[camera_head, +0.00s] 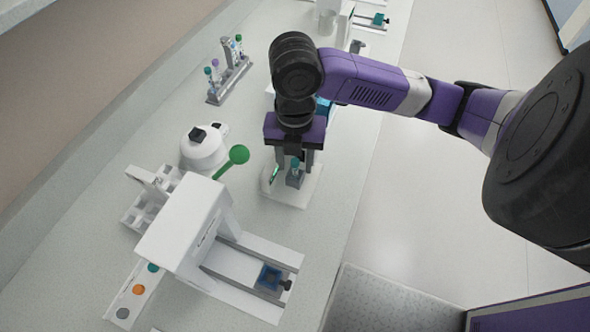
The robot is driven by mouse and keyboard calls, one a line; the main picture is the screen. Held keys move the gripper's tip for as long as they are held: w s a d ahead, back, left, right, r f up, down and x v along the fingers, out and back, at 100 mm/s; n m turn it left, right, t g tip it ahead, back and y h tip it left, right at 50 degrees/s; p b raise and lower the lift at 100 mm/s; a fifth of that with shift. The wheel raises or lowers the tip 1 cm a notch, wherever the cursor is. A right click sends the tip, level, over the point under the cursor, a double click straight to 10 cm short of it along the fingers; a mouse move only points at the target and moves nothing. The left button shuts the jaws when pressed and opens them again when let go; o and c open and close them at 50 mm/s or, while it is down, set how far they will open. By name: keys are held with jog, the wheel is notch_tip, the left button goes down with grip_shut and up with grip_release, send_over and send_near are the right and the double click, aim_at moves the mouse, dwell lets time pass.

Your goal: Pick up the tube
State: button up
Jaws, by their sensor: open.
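A tube with a teal cap (295,163) stands upright in a small grey holder (293,179) on a white base plate (300,196). My gripper (294,165) points down over it and is open. Its fingers are on either side of the cap, and I cannot tell whether they touch it. The tube's lower part is hidden in the holder.
A green ball knob (239,154) sticks out left of my gripper, beside a white round device (203,150). A white gantry (187,222) with a rail and blue carriage (270,277) stands in front. A tube rack (229,80) is at the back left.

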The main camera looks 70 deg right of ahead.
grip_shut()
jog(key=shift+r, duration=0.1)
notch_tip(320, 180, up, 20)
jog(key=p, duration=0.4)
dwell(0.4)
